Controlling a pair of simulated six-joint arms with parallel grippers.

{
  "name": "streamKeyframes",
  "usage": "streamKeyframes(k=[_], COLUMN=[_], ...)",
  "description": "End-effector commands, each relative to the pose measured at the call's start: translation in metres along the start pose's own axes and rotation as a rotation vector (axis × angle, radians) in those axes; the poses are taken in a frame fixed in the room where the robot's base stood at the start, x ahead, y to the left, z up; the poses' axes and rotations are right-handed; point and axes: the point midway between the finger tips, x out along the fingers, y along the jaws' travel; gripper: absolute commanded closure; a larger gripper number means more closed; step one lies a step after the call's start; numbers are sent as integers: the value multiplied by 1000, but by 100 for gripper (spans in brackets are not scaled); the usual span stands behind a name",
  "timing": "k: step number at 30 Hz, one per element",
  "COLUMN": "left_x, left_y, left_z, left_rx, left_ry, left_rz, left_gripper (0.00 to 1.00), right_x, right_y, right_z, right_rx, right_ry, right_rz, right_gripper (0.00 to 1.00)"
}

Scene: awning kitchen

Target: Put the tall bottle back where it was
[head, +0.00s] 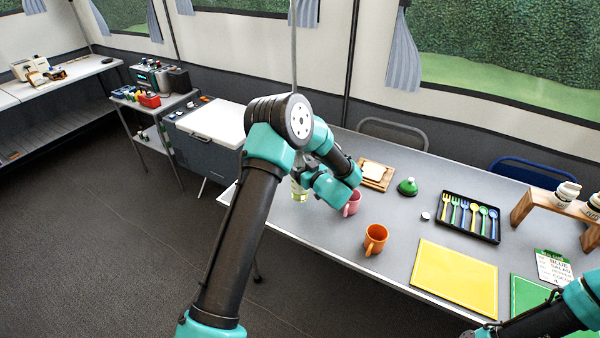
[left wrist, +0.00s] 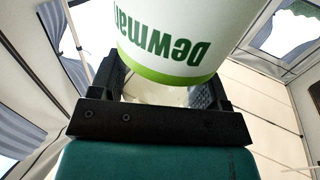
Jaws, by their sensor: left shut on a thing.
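My left gripper (head: 303,178) is over the left end of the grey table (head: 330,228), mostly hidden behind my own arm. It is shut on a bottle (head: 299,190), of which only a pale greenish lower part shows below my arm. In the left wrist view the bottle (left wrist: 175,35) fills the space between the fingers, with a white label, green lettering and a green band. I cannot tell whether its base touches the table. The bottle's full height is hidden. My right arm enters at the lower right, and its gripper is out of the picture.
A pink mug (head: 352,203) stands just right of my left gripper. An orange mug (head: 376,239), a yellow mat (head: 455,278), a utensil tray (head: 468,217), a green-topped object (head: 407,187) and a wooden board (head: 376,174) lie further right. A wooden riser (head: 522,207) holds white bottles.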

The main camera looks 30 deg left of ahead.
Motion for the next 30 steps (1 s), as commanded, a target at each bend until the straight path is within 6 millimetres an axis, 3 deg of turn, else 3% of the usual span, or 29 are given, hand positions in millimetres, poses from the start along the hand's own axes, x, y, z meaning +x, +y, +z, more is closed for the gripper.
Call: streamKeyframes(k=[2,10,23,24,30], left_x=[6,5,5,5,5], left_y=[4,3,3,3,3], left_z=[1,34,38,39,38], left_rx=[-1,1,0,0,0], left_ry=[0,0,1,0,0], left_rz=[-1,0,0,0,0], left_gripper=[76,76,76,29,10], right_x=[0,0,0,0,0], right_y=[0,0,0,0,0], right_z=[0,0,0,0,0], right_rx=[0,0,0,0,0], right_ry=[0,0,0,0,0], right_rz=[0,0,0,0,0], right_gripper=[1,1,1,1,1])
